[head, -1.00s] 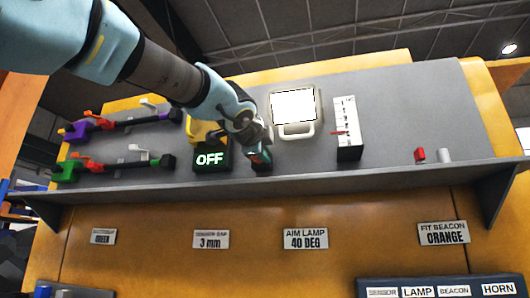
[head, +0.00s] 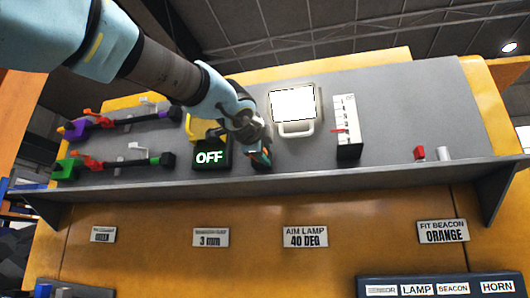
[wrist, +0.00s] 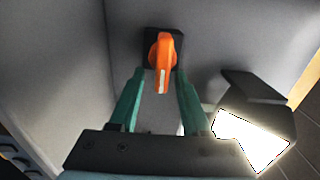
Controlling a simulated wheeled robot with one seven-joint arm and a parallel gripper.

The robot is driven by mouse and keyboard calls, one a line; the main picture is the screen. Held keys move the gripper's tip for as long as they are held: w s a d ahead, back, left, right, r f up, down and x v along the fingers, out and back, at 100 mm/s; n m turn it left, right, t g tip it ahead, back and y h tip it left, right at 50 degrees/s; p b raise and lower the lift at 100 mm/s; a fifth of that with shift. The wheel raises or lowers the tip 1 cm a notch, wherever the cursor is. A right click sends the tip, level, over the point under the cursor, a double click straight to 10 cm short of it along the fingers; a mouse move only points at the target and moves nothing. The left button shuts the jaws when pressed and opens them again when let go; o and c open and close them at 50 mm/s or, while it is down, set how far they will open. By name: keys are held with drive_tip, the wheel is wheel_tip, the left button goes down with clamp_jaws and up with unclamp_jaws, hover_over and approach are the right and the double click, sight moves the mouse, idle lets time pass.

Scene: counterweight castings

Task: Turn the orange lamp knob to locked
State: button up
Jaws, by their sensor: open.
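The orange lamp knob (wrist: 161,60) shows in the wrist view on a dark square base (wrist: 177,44) fixed to the grey panel. Its white-marked narrow end points down the picture, toward my gripper. My gripper (wrist: 157,76) is open, with one green finger on each side of the knob's lower end. I cannot tell whether either finger touches it. In the head view my gripper (head: 262,152) is at the panel between the OFF display and the lit lamp, and it hides most of the knob.
The lit white lamp (head: 295,108) stands close to the right of my gripper. The OFF display (head: 210,158) is close to the left. A white scale box (head: 347,128) with a red pointer is farther right. A ledge (head: 330,178) runs below.

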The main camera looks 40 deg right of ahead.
drive_tip(key=shift+a, duration=0.1)
drive_tip(key=b+v, duration=0.2)
drive_tip(key=v, duration=0.8)
drive_tip(key=shift+s+a, duration=0.15)
drive_tip(key=shift+a, duration=0.1)
